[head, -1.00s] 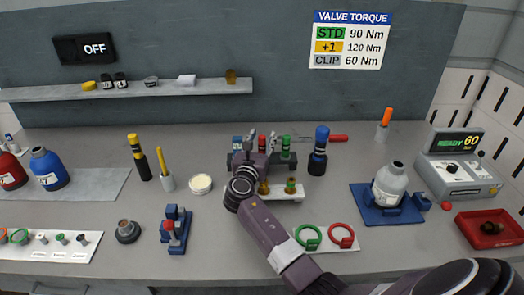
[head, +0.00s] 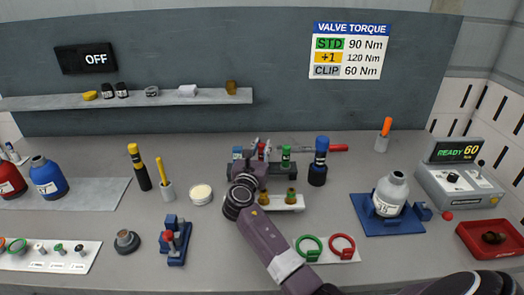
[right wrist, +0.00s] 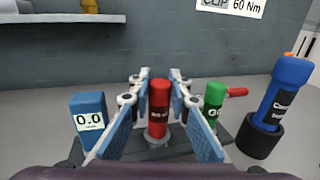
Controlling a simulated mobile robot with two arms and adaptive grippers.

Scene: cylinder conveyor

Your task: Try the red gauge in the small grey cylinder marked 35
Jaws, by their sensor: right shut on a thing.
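The red gauge (right wrist: 159,108) stands upright in the dark rack, between the blue-padded fingers of my right gripper (right wrist: 155,118). My right gripper (head: 261,148) is shut on it; in the head view the gripper and wrist hide most of the gauge. The small grey cylinder (head: 391,189) stands upright on a blue cradle (head: 363,226) at the right, its open neck upward. Its label is too small to read surely. My left gripper is out of view.
A green gauge (right wrist: 214,100) stands close right of the gripper, and a blue display block (right wrist: 88,118) close left. A blue-capped tool (head: 319,162) stands farther right. Red and green rings (head: 342,246) lie in front. A red tray (head: 488,226) sits far right.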

